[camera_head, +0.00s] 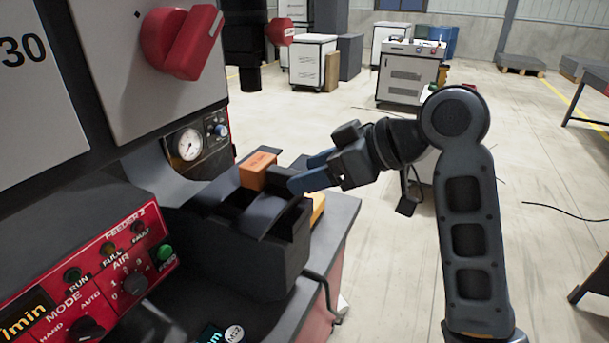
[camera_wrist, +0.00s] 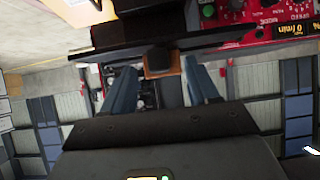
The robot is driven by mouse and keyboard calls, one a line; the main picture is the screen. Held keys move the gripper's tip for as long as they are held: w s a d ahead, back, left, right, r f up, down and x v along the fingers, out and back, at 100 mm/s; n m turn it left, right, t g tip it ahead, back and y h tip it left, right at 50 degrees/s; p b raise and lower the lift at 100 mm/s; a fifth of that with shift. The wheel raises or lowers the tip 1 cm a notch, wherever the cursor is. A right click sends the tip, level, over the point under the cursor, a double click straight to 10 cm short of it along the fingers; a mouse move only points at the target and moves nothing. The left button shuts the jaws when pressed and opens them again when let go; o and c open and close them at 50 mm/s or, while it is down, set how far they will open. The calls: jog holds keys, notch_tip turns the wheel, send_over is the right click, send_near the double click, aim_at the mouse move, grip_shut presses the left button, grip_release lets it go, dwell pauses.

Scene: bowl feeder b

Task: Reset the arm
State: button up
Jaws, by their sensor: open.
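My gripper (camera_head: 312,170) is at the middle of the head view, with its two blue fingers apart and nothing seen between them. The fingers point left toward a dark bin (camera_head: 270,240) on the machine's bench. An orange block (camera_head: 257,170) sits at the top of the bin, just left of the fingertips and apparently apart from them. In the wrist view, my open gripper (camera_wrist: 162,75) shows both blue fingers, with the orange block (camera_wrist: 161,66) ahead between the tips. My arm rises from the lower right of the head view and bends over to the left.
A red control panel (camera_head: 90,285) with knobs and a green button stands at lower left. A pressure gauge (camera_head: 188,144) and a big red rotary handle (camera_head: 182,42) are on the machine. A white cabinet (camera_head: 405,78) stands farther back. Open floor lies to the right.

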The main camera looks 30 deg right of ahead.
jog(key=shift+v, duration=2.75)
